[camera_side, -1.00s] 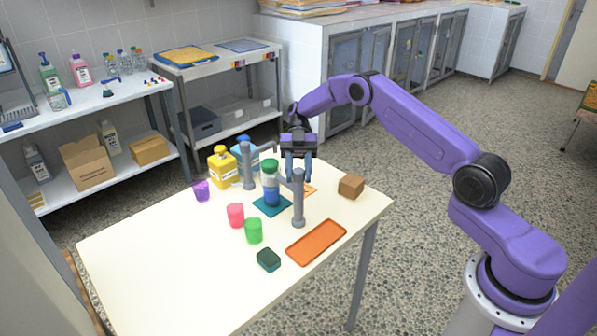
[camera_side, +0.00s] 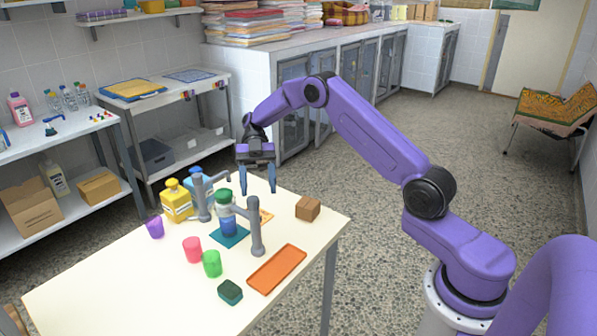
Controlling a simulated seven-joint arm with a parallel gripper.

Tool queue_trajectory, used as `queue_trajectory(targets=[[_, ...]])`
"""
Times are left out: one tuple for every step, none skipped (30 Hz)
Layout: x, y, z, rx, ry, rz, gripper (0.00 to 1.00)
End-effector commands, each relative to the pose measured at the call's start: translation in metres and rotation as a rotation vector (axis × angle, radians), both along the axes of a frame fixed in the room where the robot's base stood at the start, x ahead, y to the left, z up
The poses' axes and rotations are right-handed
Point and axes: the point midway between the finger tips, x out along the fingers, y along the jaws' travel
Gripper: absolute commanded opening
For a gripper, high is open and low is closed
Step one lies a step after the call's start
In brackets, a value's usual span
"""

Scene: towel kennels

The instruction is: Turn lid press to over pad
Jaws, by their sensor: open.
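Two grey posts with swing arms stand on the cream table; I cannot tell for certain which is the lid press. A small orange pad (camera_side: 266,216) lies behind the front post, partly hidden. My gripper (camera_side: 258,188) is open and empty, fingers pointing down, above the table's back edge, right of the back post's arm and apart from both posts.
A yellow bottle (camera_side: 176,201) and a blue one (camera_side: 198,182) stand by the back post. Purple (camera_side: 154,228), pink (camera_side: 192,249) and green (camera_side: 212,263) cups, a dark green sponge-like block (camera_side: 230,292), an orange tray (camera_side: 277,270) and a brown block (camera_side: 308,208) lie around. The table's front left is clear.

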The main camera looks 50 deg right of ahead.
Motion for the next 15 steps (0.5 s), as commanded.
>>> queue_trajectory(targets=[[-0.005, -0.001, 0.008, 0.000, -0.002, -0.001, 0.59], [-0.009, -0.001, 0.011, 0.000, -0.001, 0.000, 0.59], [-0.013, -0.001, 0.016, 0.001, -0.002, 0.001, 0.59], [-0.016, -0.001, 0.019, 0.000, -0.003, 0.001, 0.59], [-0.019, -0.001, 0.023, 0.000, -0.003, 0.001, 0.59], [-0.023, -0.002, 0.028, 0.000, -0.003, 0.001, 0.59], [-0.026, -0.002, 0.031, 0.000, -0.003, 0.001, 0.59], [-0.029, -0.002, 0.035, 0.000, -0.003, 0.001, 0.59], [-0.034, -0.002, 0.037, -0.001, -0.001, 0.000, 0.59], [-0.037, -0.003, 0.039, 0.000, -0.001, -0.001, 0.59], [-0.041, -0.003, 0.040, 0.000, 0.000, -0.001, 0.59], [-0.046, -0.004, 0.042, 0.000, 0.000, -0.001, 0.59], [-0.050, -0.004, 0.044, 0.001, -0.001, -0.001, 0.59], [-0.054, -0.004, 0.045, 0.000, -0.002, -0.001, 0.59], [-0.059, -0.004, 0.048, 0.000, -0.002, -0.001, 0.59]])
